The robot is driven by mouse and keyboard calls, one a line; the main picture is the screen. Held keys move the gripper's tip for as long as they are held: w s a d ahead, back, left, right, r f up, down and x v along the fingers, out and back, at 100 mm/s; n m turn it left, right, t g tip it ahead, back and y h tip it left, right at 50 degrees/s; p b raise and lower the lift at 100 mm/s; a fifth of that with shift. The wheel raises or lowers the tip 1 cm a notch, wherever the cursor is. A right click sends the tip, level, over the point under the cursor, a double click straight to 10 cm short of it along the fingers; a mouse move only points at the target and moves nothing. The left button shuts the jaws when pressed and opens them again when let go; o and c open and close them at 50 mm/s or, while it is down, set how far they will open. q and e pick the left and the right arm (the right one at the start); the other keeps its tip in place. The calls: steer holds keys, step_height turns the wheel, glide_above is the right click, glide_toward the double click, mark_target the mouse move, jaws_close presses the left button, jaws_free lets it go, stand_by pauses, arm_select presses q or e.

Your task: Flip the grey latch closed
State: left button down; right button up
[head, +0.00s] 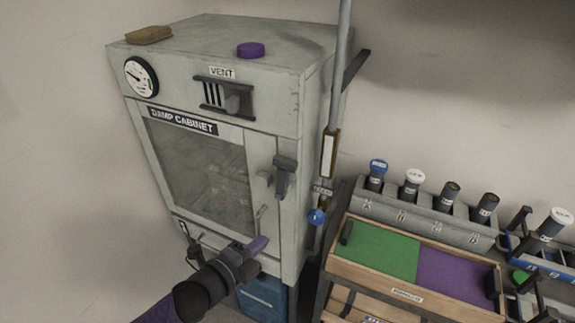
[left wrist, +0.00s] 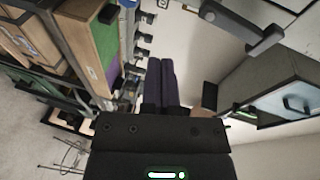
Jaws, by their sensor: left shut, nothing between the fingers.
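The grey latch (head: 284,176) is a dark grey lever on the right edge of the damp cabinet's door (head: 205,175). In the head view its arm hangs down from its mount. A dark grey lever (left wrist: 240,28), which looks like the same latch, shows at the upper right in the left wrist view. My left gripper (head: 259,245) is below the latch, in front of the lower part of the cabinet, apart from the latch. Its purple fingers (left wrist: 160,78) are shut together with nothing between them. My right gripper is in neither view.
The cabinet (head: 285,235) has a vent slider (head: 231,102) above the door. A vertical pipe with a blue knob (head: 317,216) runs close along its right side. A bench with a green and purple tray (head: 375,250) and several capped bottles stands to the right.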

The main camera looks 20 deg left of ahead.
mark_target(288, 185)
arm_select(q)
step_height(288, 185, up, 9)
steer(key=d+m+t+h+p, duration=0.1)
steer(key=d+m+h, duration=0.1)
steer(key=m+h, duration=0.1)
steer(key=shift+w+d+m, duration=0.25)
steer(key=shift+d+m, duration=0.1)
steer(key=shift+m, duration=0.25)
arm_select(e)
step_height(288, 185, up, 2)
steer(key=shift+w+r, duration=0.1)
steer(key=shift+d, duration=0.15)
arm_select(q)
steer(key=w, duration=0.9)
steer(key=shift+w+p, duration=0.2)
steer(key=shift+p, duration=0.2)
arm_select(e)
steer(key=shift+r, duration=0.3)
